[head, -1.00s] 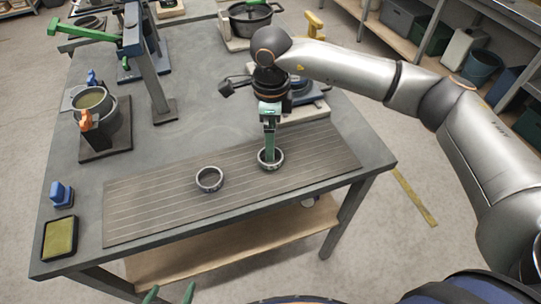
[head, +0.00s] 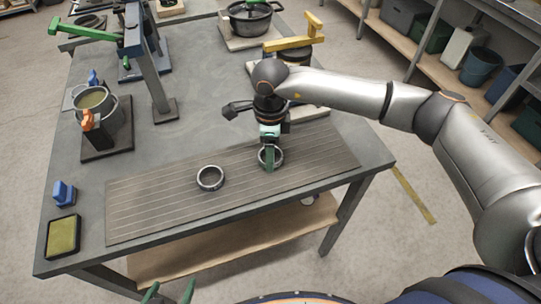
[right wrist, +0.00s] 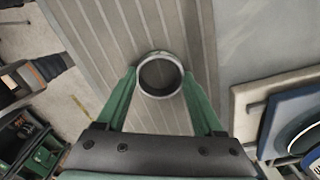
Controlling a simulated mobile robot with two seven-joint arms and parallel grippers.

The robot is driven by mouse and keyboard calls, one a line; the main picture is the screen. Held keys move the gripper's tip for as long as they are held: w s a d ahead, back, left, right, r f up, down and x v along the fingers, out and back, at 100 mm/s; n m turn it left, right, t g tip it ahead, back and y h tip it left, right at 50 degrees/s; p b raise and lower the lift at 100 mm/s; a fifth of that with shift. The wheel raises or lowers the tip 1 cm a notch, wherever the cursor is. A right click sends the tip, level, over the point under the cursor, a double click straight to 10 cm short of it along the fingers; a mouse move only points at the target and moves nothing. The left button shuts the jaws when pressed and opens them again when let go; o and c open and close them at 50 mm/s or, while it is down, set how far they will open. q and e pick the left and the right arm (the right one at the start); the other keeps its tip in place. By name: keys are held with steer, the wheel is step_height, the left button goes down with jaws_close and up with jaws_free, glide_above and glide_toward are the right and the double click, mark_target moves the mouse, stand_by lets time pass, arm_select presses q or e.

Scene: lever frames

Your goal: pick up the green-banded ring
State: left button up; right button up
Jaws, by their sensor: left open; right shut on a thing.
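Two grey rings lie on the slatted mat (head: 140,208). The right-hand ring (head: 281,158) is at my right gripper (head: 269,152), which reaches down from above. In the right wrist view this ring (right wrist: 160,95) sits between the two green fingers (right wrist: 160,77), which are shut on it from both sides. It appears still at mat level. The other ring (head: 210,187) lies free to the left. I cannot make out a green band on either ring. My left gripper (head: 169,294) shows only its green fingertips at the bottom edge, apart and empty, clear of the table.
A blue block (head: 63,194) and a yellow-green pad (head: 62,237) are at the left edge. A pot on a dark stand (head: 107,140) and a post with a green lever (head: 135,50) stand behind. A yellow-handled fixture (head: 295,44) is behind my right wrist. The mat's left part is clear.

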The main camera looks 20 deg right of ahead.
steer(key=c, duration=0.8)
steer(key=shift+r, duration=0.15)
